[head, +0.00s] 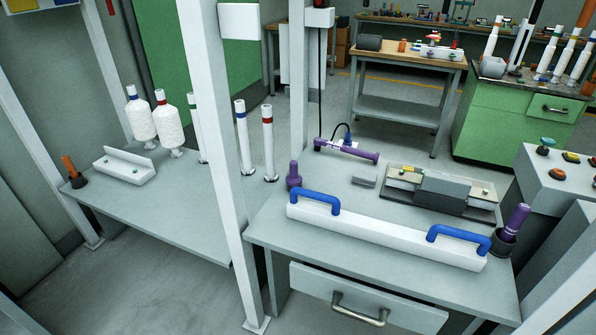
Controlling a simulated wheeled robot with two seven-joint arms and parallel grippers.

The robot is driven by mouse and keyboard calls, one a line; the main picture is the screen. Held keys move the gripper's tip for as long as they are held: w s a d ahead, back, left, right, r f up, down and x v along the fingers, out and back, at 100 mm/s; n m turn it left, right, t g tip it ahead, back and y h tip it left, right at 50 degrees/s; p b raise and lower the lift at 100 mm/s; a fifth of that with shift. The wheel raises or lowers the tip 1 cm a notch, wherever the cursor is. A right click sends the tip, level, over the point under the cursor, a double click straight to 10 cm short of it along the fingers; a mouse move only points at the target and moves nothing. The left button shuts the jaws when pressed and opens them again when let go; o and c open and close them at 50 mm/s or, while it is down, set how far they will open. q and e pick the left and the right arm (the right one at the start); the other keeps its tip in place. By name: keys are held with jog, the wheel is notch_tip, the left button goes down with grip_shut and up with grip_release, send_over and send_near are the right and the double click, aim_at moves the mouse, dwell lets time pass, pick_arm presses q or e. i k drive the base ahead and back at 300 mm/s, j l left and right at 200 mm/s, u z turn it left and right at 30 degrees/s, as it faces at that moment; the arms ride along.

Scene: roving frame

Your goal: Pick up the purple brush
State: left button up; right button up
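Several purple things are in the head view, and I cannot tell for certain which is the brush. A purple handle (517,217) stands tilted in a dark cup-like base (504,242) at the right end of the near table (400,292). A purple bar-shaped tool (347,150) with a dark cable lies toward the back of that table. A small purple upright piece (293,176) stands at the table's left side, by the white post. Neither of my grippers is in view.
A white bar with blue handles (385,234) lies along the table's front. A grey device (440,188) sits behind it. A white post (222,150) rises left of the table. A button box (560,170) is at right. Open floor (130,270) lies lower left.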

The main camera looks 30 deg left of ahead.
aim_at(293, 180)
jog(key=i+j+z, duration=0.1)
jog(key=j+z, duration=0.35)
jog(key=j, duration=0.7)
jog(key=j+z, duration=0.45)
jog(key=j, duration=0.7)
jog(key=k, duration=0.05)
